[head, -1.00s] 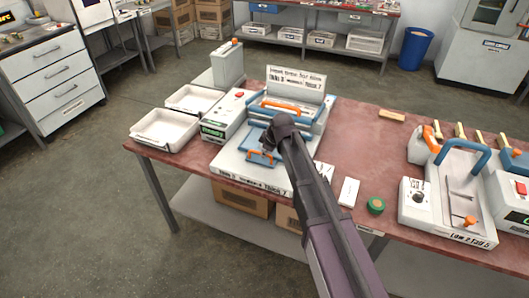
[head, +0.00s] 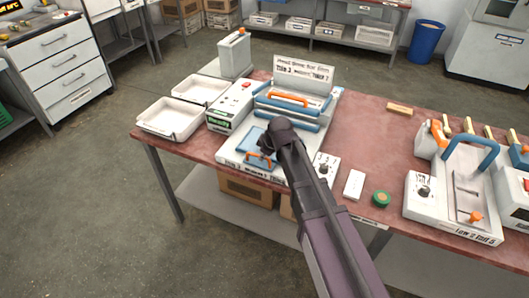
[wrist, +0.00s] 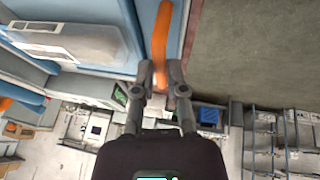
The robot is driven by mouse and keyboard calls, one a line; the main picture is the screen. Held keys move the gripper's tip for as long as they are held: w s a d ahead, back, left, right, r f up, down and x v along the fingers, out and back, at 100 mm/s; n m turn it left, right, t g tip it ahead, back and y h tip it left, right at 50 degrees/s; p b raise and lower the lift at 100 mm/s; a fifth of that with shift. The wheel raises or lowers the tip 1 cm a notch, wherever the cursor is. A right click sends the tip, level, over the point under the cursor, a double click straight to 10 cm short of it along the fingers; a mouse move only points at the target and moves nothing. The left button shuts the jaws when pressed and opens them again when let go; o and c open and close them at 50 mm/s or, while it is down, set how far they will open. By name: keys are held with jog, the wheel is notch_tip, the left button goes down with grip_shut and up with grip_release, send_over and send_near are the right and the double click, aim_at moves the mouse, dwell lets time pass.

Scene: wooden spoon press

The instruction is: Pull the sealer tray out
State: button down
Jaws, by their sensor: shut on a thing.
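The sealer (head: 307,118) is a white bench machine with blue bars and an orange lid handle, standing on the table. Its flat blue tray (head: 252,138) lies on the white base in front of the lid, partly hidden by my gripper. The tray's orange handle (head: 257,160) is near the base's front edge. My gripper (head: 266,147) is at the handle; in the wrist view its fingers (wrist: 160,76) are closed around the lower end of the orange handle (wrist: 160,32), beside the blue tray edge.
Two white bins (head: 170,117) stand left of the sealer, beside a white box with a green display (head: 219,123). To the right are a small white block (head: 354,185), a green round item (head: 381,198) and another press (head: 452,200). The floor in front of the table (head: 140,240) is clear.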

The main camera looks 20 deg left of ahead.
jog(key=shift+s, duration=0.3)
jog(key=c, duration=0.7)
grip_release()
jog(key=shift+w, duration=0.3)
